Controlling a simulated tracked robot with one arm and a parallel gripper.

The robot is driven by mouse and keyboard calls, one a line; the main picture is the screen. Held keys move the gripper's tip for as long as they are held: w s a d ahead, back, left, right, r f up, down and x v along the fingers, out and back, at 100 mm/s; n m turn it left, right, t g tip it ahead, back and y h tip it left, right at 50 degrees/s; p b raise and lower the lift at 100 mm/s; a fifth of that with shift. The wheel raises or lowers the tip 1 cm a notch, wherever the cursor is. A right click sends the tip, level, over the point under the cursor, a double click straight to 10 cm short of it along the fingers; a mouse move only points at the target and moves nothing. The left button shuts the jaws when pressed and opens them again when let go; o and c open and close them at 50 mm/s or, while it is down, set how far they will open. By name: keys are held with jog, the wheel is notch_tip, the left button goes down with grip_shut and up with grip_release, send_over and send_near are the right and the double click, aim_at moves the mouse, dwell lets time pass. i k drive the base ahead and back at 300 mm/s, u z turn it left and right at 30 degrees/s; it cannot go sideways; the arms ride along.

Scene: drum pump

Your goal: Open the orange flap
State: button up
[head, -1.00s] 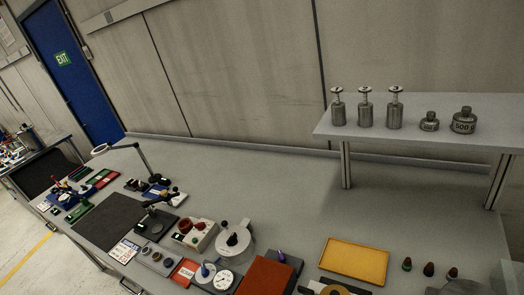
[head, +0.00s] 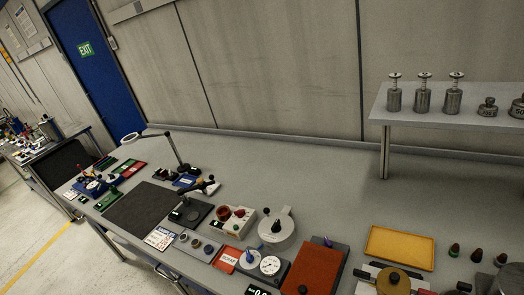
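An orange-red panel (head: 314,272), which looks like the orange flap, lies on a dark grey base (head: 338,262) at the bottom of the head view. It appears flat and closed over the base, and its near edge is close to the bottom of the picture. A small purple-blue knob (head: 328,241) stands on the base behind the panel's far edge. My gripper is not in view, so its place relative to the panel and its opening cannot be seen.
A yellow tray (head: 400,248) and a brass disc with a black knob (head: 394,281) are right of the panel. Gauges (head: 270,265) and a round grey device (head: 276,225) stand left. A raised shelf (head: 440,112) carries metal weights. The bench behind the panel is clear.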

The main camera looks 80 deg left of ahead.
aim_at(313, 271)
jog(key=k, duration=1.25)
jog(key=u, duration=0.95)
jog(key=i, duration=1)
jog(key=z, duration=0.05)
